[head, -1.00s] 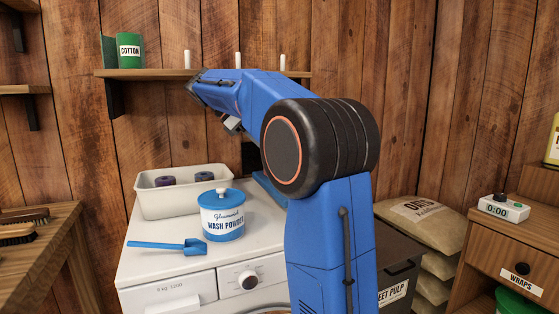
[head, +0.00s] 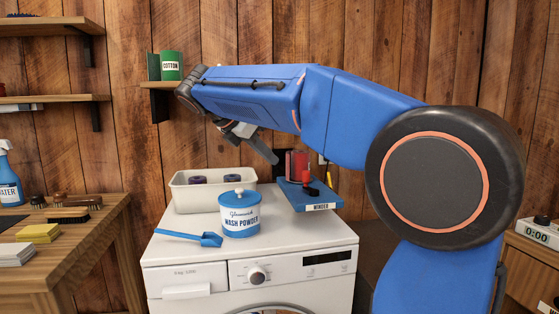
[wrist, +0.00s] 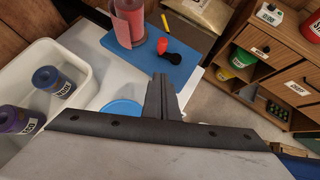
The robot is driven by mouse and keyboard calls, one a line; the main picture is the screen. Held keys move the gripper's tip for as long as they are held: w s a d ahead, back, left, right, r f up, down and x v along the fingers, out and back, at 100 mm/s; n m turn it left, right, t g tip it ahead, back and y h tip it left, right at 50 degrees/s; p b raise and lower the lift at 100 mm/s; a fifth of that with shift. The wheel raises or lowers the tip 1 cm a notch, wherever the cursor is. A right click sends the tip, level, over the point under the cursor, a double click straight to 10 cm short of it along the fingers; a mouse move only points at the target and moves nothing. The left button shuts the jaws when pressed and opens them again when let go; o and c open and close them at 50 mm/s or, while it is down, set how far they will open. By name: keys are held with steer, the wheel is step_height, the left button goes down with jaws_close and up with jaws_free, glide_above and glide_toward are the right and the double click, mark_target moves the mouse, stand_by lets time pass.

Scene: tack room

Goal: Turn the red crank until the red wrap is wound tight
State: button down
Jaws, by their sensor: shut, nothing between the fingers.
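The winder's blue board (head: 322,198) sticks out above the washing machine's right back corner and carries a "WINDER" label. The red wrap (head: 296,164) stands upright on it as a roll; it also shows in the wrist view (wrist: 128,24). In front of the wrap is the crank, with an upright red handle (head: 305,178) on a dark arm; the handle also shows in the wrist view (wrist: 162,46). My gripper (head: 274,160) is shut and empty, left of the wrap in the head view. In the wrist view my fingers (wrist: 160,82) are apart from the handle, below it in the picture.
A white tub (head: 183,198) with purple and blue rolls stands on the washing machine (head: 300,250). A wash powder jar (head: 240,218) and blue scoop (head: 210,239) are in front. A shelf with a green "COTTON" tin (head: 171,66) is behind my arm. Drawers (wrist: 285,70) stand at right.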

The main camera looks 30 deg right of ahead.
glide_toward(303, 178)
step_height(303, 178, down, 4)
steer(key=shift+w+d+r, duration=0.1)
steer(key=shift+d, duration=0.5)
steer(key=shift+w+d+r, duration=0.1)
steer(key=shift+d+r, duration=0.05)
steer(key=shift+d, duration=0.45)
steer(key=shift+w+d, duration=0.15)
steer(key=shift+d, duration=0.6)
